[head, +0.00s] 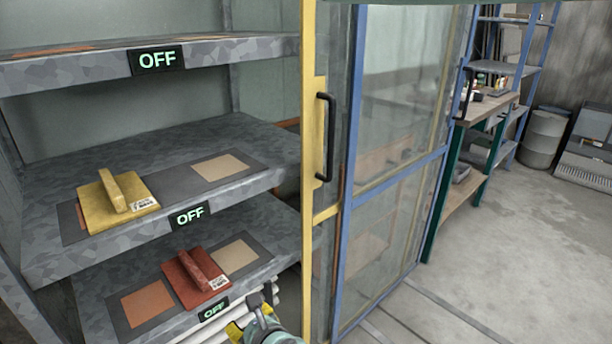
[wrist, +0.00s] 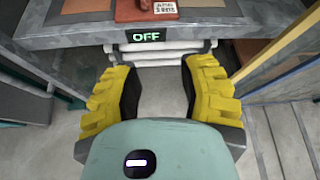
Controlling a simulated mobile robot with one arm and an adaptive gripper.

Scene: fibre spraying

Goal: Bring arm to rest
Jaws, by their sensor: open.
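My gripper (wrist: 160,98) is open and empty in the wrist view, its two yellow fingers spread apart below the front edge of a grey shelf. In the head view my gripper (head: 246,320) shows at the bottom centre, by the lower shelf's front edge and white tubes. A red block with a handle (head: 196,277) sits on the lower shelf (head: 100,275), and its lower part also shows at the top of the wrist view (wrist: 148,10). A yellow block with a handle (head: 118,201) sits on the middle shelf (head: 60,262).
Each shelf has a sign reading OFF (head: 157,60). A yellow-framed door edge with a black handle (head: 325,137) and a blue-framed glass panel (head: 395,150) stand right of the shelves. A workbench (head: 487,108) and a barrel (head: 543,138) are farther back. Floor (head: 500,270) at right is clear.

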